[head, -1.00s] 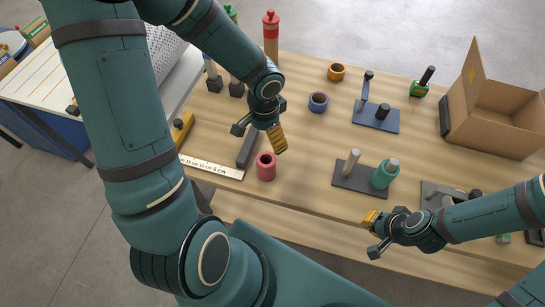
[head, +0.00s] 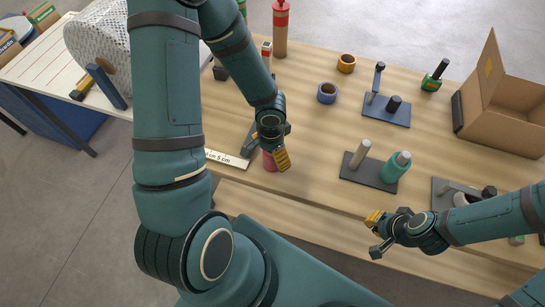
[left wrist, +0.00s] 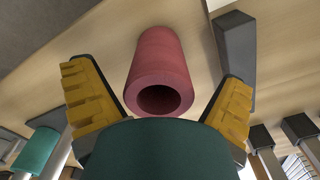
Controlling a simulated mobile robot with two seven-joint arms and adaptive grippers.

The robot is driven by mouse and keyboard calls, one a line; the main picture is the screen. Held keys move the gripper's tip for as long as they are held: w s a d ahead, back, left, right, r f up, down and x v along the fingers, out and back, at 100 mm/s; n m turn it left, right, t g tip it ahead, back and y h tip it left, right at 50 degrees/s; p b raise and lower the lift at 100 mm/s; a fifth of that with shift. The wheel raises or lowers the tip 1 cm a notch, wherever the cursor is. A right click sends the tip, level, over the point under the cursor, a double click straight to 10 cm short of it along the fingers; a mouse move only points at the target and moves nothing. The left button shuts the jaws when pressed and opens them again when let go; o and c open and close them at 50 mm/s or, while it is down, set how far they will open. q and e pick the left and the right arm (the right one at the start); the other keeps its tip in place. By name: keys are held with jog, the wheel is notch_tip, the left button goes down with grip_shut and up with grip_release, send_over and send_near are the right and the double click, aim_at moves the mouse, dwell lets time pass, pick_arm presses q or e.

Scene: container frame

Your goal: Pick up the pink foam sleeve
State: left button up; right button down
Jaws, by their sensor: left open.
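The pink foam sleeve (head: 269,162) is a short hollow tube standing on the wooden table near its front edge. In the head view my left gripper (head: 266,156) is right over it and hides much of it. In the left wrist view the sleeve (left wrist: 160,72) lies between the two yellow-padded fingers (left wrist: 160,100), with its open end facing the camera. The fingers are open, with a gap on both sides of the sleeve. My right gripper (head: 373,234) is at the table's front edge, away from the sleeve; its jaw opening is too small to tell.
A dark bar (left wrist: 234,50) lies close beside the sleeve, and a ruler (head: 228,158) is to the left.

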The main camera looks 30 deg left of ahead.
pick_arm(q)
jog(key=shift+f, duration=0.1)
jog(key=c, duration=0.9)
jog(key=shift+c, duration=0.2)
